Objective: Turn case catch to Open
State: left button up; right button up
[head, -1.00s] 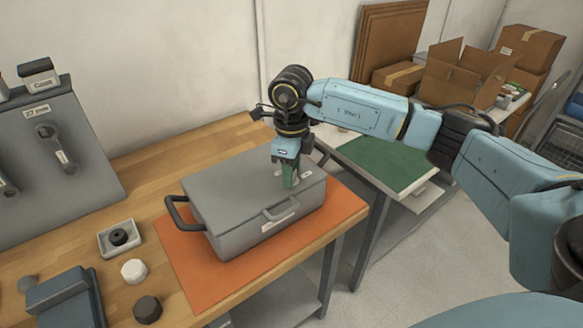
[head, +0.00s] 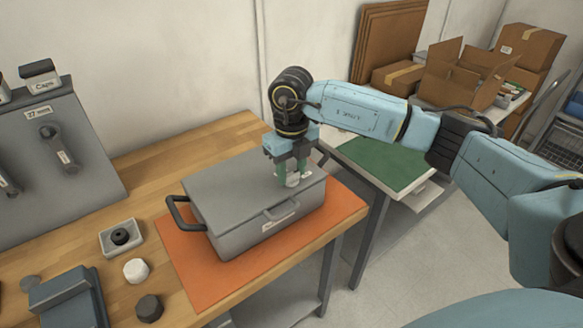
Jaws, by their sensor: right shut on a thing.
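A grey case (head: 238,194) with a closed lid lies on an orange mat (head: 190,268) on the wooden bench. It has a dark handle (head: 178,212) at its left end and a light grey handle and a label on its front. My right gripper (head: 292,178) points down over the right part of the lid. Its green fingers are shut on a small light grey catch (head: 292,181), which they partly hide. Any marking by the catch is too small to read. My left gripper is out of view.
A grey panel (head: 92,150) with levers stands at the left. A small tray (head: 108,241), a white knob (head: 136,271), a dark knob (head: 149,308) and a blue-grey block (head: 65,300) lie left of the mat. A table with a green mat (head: 385,163) stands behind right.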

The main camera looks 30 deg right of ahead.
aim_at(292, 174)
dwell(0.4)
jog(key=o, duration=1)
jog(key=shift+r, duration=0.1)
notch_tip(292, 174, up, 13)
jog(key=shift+r, duration=0.15)
jog(key=shift+s, duration=0.1)
